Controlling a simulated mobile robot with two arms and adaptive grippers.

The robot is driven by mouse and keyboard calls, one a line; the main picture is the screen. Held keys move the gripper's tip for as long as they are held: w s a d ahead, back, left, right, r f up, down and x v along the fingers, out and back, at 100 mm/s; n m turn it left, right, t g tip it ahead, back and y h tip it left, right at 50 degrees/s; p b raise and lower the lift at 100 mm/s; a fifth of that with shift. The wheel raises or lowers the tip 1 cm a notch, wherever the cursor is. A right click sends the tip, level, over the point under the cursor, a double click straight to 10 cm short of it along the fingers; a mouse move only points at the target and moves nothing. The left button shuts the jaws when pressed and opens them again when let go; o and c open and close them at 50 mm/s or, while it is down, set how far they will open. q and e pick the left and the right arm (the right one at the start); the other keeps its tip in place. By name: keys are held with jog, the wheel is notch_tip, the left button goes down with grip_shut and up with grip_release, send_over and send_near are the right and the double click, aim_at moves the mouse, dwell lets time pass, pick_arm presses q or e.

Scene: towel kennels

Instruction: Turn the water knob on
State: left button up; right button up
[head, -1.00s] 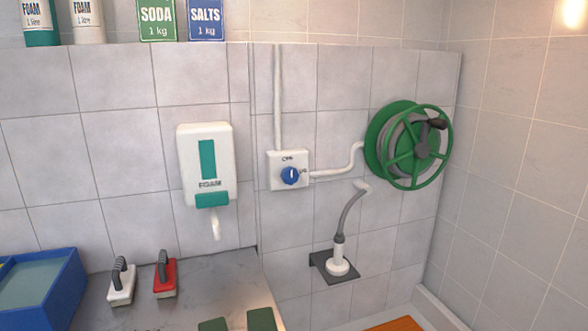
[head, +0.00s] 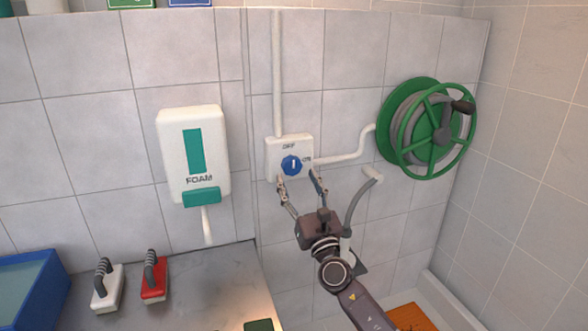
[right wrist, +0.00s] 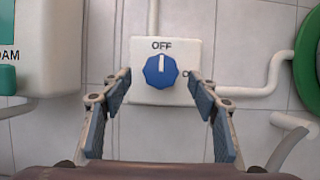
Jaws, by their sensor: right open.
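The blue water knob (head: 291,165) sits on a white wall box (head: 277,146) marked OFF at the top and ON at the right. The knob's white mark points up toward OFF; the knob also shows in the right wrist view (right wrist: 161,71). My right gripper (head: 301,177) is open and empty just below the box. In the right wrist view its two fingers (right wrist: 163,88) stand to the left and right of the knob, with gaps on both sides. The right finger partly hides the ON label. My left gripper is not in view.
A foam dispenser (head: 222,150) hangs left of the box, and a green hose reel (head: 383,147) is at the right. The spray nozzle (head: 371,174) is close to my right gripper. White and red brushes (head: 154,291) rest on the counter (head: 203,291).

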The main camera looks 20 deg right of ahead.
aim_at(293, 170)
jog(key=x, duration=0.3)
jog(key=shift+w+f, duration=0.15)
jog(key=shift+w, duration=0.15)
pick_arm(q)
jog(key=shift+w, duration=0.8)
pick_arm(e)
jog(key=shift+w, duration=0.3)
jog(key=c, duration=1.1)
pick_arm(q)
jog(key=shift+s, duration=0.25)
pick_arm(e)
jog(key=shift+c, duration=0.2)
